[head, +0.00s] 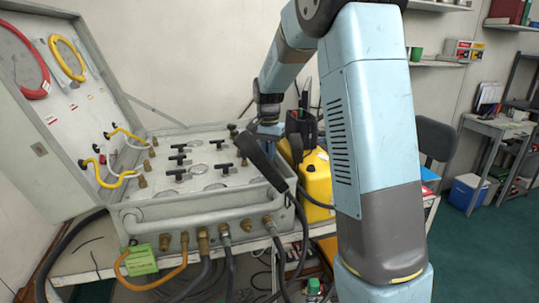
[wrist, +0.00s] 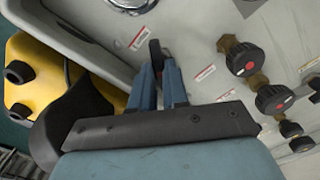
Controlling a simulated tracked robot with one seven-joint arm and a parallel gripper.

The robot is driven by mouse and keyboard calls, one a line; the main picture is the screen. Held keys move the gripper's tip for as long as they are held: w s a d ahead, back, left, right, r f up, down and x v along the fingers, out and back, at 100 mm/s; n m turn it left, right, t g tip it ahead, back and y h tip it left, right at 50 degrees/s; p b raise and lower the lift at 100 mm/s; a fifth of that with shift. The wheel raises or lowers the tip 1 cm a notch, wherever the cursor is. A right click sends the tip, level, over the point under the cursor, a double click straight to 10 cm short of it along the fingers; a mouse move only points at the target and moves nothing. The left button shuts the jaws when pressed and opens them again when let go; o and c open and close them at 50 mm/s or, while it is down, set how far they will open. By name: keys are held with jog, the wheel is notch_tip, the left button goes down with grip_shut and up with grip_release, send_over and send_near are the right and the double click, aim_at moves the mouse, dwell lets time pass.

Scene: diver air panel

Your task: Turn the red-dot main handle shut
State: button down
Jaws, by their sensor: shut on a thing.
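My gripper (wrist: 160,72) is shut on a narrow black handle (wrist: 154,47) at the panel's edge side, with its blue fingers on either side of it. A small reddish patch shows beside the handle's tip; the fingers hide most of the rest, so I cannot tell its full angle. In the head view my gripper is low over the right end of the grey air panel (head: 205,190), largely hidden by my own arm. The handle cannot be made out there.
Black round knobs with red dots (wrist: 243,60) (wrist: 273,100) stand right of my gripper in the wrist view. Several black T-handles (head: 178,174) and gauges fill the panel. A yellow container (head: 316,180) stands close at right. Hoses hang from the front; the open lid (head: 45,110) rises left.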

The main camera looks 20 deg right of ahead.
jog(key=m, duration=0.5)
jog(key=shift+m, duration=0.3)
jog(key=m, duration=0.4)
jog(key=shift+m, duration=0.3)
jog(key=shift+w, duration=0.1)
jog(key=c, duration=1.1)
grip_release()
notch_tip(320, 180, up, 14)
jog(key=shift+f, duration=0.15)
